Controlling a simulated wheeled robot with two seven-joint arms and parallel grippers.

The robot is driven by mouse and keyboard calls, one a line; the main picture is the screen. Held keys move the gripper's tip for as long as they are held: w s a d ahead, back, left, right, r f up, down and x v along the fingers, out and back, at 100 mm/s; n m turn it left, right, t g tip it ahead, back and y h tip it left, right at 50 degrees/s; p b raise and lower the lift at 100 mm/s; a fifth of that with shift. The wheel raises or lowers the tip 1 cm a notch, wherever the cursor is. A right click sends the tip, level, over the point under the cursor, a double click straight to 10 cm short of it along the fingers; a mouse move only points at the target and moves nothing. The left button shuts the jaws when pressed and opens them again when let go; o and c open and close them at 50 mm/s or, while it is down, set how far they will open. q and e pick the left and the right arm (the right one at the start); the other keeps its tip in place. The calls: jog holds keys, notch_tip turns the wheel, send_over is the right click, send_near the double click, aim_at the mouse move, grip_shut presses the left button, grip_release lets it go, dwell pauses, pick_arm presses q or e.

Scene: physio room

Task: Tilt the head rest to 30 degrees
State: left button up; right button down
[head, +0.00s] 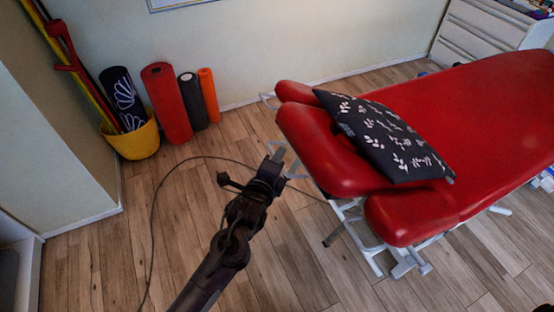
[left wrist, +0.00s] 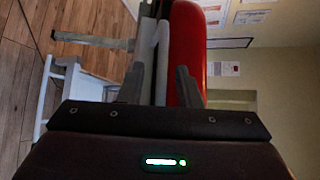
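The red padded head rest (head: 318,155) is at the near left end of the treatment table (head: 480,100). A dark leaf-patterned pillow (head: 385,135) lies across it and hides part of its top. My left gripper (head: 277,158) is just left of the head rest, close to its pale metal frame. In the left wrist view my left gripper (left wrist: 159,75) has its two fingers apart. The red pad (left wrist: 186,45) and a pale frame bar (left wrist: 160,60) show beyond and between them. I cannot tell whether the fingers touch the frame. My right gripper is not in view.
A yellow basket (head: 132,140) with rolled mats stands by the wall. Red (head: 167,105), dark and orange rolls stand beside it. A cable (head: 153,215) runs over the wooden floor. White drawers (head: 475,40) are at the back right. The floor left of the table is mostly clear.

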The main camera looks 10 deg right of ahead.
pick_arm(q)
jog(key=b+v, duration=0.1)
jog(key=v, duration=0.6)
jog(key=shift+s, duration=0.3)
jog(key=shift+a+r, duration=0.1)
jog(key=shift+a, duration=0.05)
